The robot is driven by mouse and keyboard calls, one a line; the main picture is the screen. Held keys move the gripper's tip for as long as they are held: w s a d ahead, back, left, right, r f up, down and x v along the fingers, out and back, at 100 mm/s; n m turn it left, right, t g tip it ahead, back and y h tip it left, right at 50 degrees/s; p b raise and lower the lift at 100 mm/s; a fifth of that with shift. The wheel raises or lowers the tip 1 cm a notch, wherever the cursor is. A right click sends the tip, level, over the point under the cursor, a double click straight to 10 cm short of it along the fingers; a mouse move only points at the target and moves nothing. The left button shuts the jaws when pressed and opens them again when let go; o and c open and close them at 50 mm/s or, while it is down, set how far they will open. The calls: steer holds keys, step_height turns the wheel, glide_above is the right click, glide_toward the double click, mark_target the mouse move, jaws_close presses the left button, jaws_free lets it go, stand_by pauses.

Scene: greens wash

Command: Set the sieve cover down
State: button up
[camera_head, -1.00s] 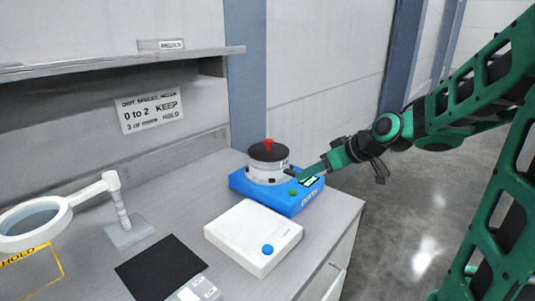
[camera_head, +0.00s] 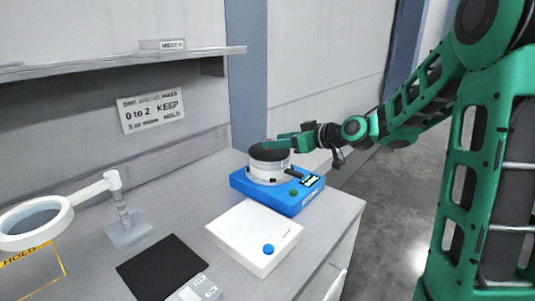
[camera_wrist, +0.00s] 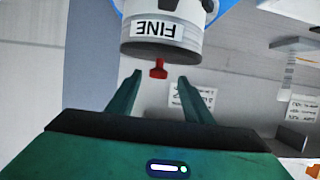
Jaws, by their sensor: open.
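The sieve cover (camera_head: 262,154) is a dark disc lying on top of the pale round sieve (camera_head: 266,170), which sits on a blue base unit. In the wrist view the sieve (camera_wrist: 185,42) appears upside down with a label reading FINE. The cover's red knob (camera_wrist: 158,68) shows between my fingertips, with gaps on both sides. My gripper (camera_head: 272,146) is open and empty, just above the cover in the head view; it hides the knob there. In the wrist view the gripper's fingers (camera_wrist: 160,78) stand apart around the knob.
The blue base unit (camera_head: 240,180) has a small display and a green button. A white box with a blue button (camera_head: 250,228) stands in front of it. A black mat (camera_head: 160,268) and a magnifier lamp (camera_head: 125,220) are to the left. A shelf (camera_head: 110,60) hangs above.

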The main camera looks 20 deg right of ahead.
mark_target(257, 151)
steer(key=x, duration=0.4)
steer(key=shift+w, duration=0.35)
jaws_close()
steer(key=shift+r, duration=0.15)
